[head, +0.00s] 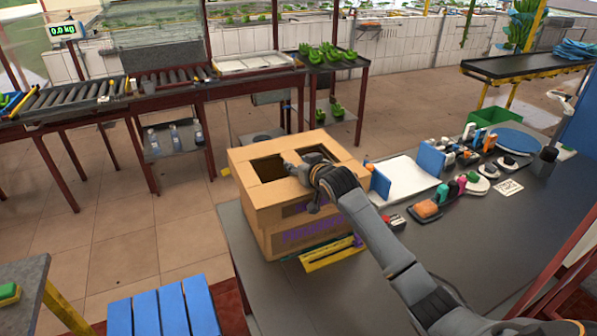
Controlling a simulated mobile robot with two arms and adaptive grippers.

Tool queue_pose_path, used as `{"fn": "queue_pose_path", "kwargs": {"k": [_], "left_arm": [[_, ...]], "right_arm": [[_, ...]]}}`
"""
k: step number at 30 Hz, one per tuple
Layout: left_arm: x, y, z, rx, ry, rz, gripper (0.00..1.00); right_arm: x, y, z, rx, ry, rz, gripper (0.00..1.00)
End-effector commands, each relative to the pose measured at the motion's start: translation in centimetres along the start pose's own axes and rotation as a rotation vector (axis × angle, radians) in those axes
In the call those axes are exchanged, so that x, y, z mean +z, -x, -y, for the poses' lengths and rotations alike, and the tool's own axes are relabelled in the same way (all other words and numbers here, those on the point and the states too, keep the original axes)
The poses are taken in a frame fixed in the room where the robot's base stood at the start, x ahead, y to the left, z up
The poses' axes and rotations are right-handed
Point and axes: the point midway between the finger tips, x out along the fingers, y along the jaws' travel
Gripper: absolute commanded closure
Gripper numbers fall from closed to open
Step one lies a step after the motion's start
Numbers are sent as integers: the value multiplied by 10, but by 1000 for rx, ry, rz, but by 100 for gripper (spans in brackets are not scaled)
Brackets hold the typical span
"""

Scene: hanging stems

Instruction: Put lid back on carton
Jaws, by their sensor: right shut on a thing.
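The brown cardboard carton (275,230) with purple print stands upright on the near left end of the dark table. Its lid (252,187) has two large cut-out openings and lies over the carton's top, appearing level with it. Whether it is fully seated all round cannot be told. My right gripper (296,168) reaches in from the lower right and is shut on the lid at the strip between the two openings. The gripper and wrist hide part of the lid's right side and the carton's right rim. My left gripper is out of view.
A yellow tool (330,255) lies against the carton's front foot. The dark tabletop (455,240) nearer me is mostly clear. A blue slatted stool (165,310) stands at lower left.

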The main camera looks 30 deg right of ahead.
Motion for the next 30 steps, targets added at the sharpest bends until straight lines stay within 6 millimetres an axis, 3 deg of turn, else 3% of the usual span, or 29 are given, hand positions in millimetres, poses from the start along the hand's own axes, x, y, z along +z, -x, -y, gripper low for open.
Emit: {"fn": "queue_pose_path", "kwargs": {"k": [4, 10, 30], "left_arm": [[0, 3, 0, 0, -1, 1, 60], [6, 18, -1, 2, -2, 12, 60], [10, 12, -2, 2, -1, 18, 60]], "right_arm": [[4, -8, -4, 1, 0, -3, 100], [28, -16, -3, 0, 1, -1, 100], [43, -22, -3, 0, 1, -4, 100]]}}
